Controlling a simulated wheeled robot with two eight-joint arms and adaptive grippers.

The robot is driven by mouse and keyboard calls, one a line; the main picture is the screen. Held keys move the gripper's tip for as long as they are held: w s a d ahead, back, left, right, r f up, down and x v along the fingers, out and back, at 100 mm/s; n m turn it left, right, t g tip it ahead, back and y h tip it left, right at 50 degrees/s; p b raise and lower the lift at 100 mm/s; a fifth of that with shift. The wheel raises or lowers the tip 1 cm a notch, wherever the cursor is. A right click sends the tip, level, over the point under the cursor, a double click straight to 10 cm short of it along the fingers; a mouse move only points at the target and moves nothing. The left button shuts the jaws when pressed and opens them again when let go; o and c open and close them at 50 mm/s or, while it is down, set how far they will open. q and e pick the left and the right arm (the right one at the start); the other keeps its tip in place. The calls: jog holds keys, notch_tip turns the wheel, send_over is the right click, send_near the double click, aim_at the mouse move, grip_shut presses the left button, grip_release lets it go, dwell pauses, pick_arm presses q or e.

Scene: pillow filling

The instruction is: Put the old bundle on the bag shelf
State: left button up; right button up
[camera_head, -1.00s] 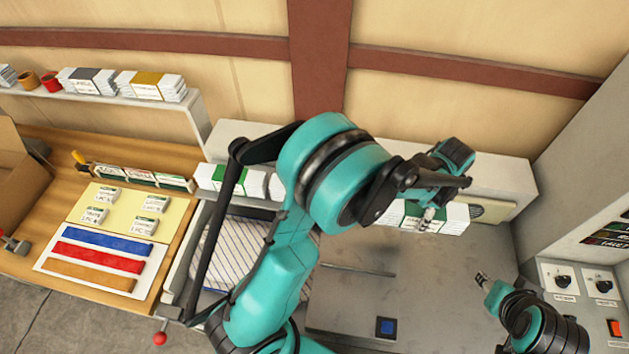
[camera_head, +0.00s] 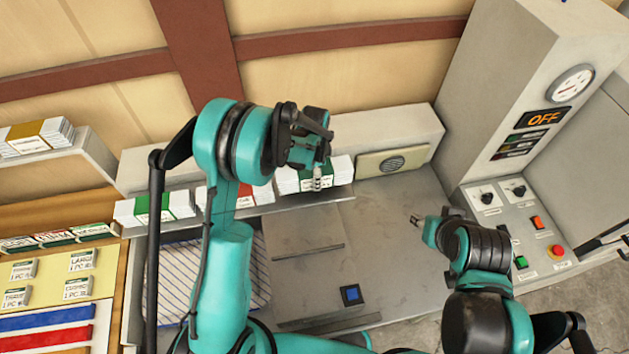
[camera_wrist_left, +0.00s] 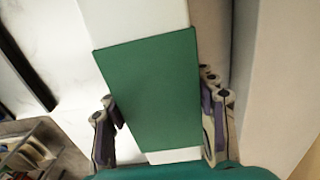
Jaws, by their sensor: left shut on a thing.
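My left gripper (camera_head: 318,180) is shut on a white bundle with a green band (camera_head: 342,170), at the right end of the row on the narrow ledge (camera_head: 270,208) behind the steel worktop. In the left wrist view the green band (camera_wrist_left: 152,85) lies between the two fingers (camera_wrist_left: 160,128). I cannot tell whether the bundle rests on the ledge or hangs just above it. A red-banded bundle (camera_head: 262,194) and another green-banded bundle (camera_head: 153,207) stand to its left, partly behind my arm. My right gripper (camera_head: 417,221) is over the worktop, away from the bundles; its finger state is unclear.
A grey cabinet (camera_head: 490,90) with an OFF display and a knob panel stands at the right. A speaker plate (camera_head: 393,161) is right of the held bundle. Striped fabric (camera_head: 180,268) lies below the ledge. The worktop's middle (camera_head: 385,250) is mostly clear.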

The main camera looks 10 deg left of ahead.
pick_arm(q)
notch_tip(320, 180, down, 4)
jog(key=shift+r, duration=0.25)
jog(key=shift+f, duration=0.1)
jog(key=o, duration=1.5)
jog(key=shift+o, duration=0.2)
